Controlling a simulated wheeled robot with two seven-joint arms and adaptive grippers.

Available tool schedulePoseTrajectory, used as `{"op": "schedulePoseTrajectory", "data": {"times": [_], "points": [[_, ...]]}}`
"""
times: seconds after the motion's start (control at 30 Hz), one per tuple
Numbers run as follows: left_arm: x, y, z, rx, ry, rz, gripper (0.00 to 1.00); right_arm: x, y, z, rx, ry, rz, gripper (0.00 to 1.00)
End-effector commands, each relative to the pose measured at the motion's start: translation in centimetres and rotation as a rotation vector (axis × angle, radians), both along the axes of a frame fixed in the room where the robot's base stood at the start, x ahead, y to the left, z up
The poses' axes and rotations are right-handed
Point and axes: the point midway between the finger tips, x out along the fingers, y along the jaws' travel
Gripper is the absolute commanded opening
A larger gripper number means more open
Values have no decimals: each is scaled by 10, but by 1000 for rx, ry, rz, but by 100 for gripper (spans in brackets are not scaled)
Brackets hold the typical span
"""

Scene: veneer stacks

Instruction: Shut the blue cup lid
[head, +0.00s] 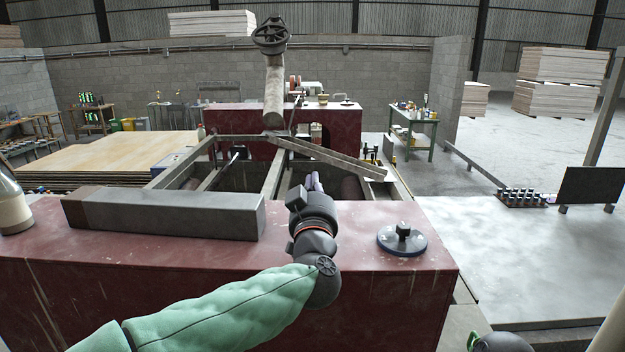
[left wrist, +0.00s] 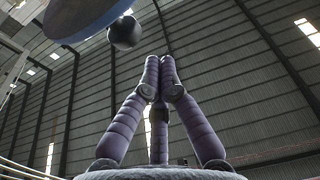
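A round blue lid-like disc (head: 416,244) with a dark knob lies on the red bench top at its right end. No cup body shows, so I cannot tell whether it covers one. In the left wrist view a blue disc (left wrist: 85,18) and dark ball-shaped knob (left wrist: 124,33) show at upper left, apart from the fingers. My left gripper (head: 314,181) is left of the disc, above the bench's far edge. Its purple fingers (left wrist: 160,62) meet at the tips with nothing visible between them. Only a dark, green-edged part of my right arm shows at lower right.
A long grey block (head: 165,213) lies on the red bench (head: 360,270) to the left. A pale bottle-like object (head: 12,208) stands at the far left. A beam frame (head: 330,157) lies behind the bench. The bench top around the disc is clear.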

Motion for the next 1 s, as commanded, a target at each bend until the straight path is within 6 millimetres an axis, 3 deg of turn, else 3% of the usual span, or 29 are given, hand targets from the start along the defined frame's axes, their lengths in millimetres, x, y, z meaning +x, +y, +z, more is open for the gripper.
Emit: {"op": "schedulePoseTrajectory", "data": {"times": [0.2, 0.67, 1.0], "points": [[-3, 0, -17, 0, -2, 1, 0, 0, 0, 0, 0, 1, 0, 40], [-4, 0, -20, -2, -4, 1, 0, 0, 0, -1, 0, 0, 0, 40], [-7, 0, -30, -1, -63, 2, 0, 0, 0, -30, 0, 1, 0, 40]]}}
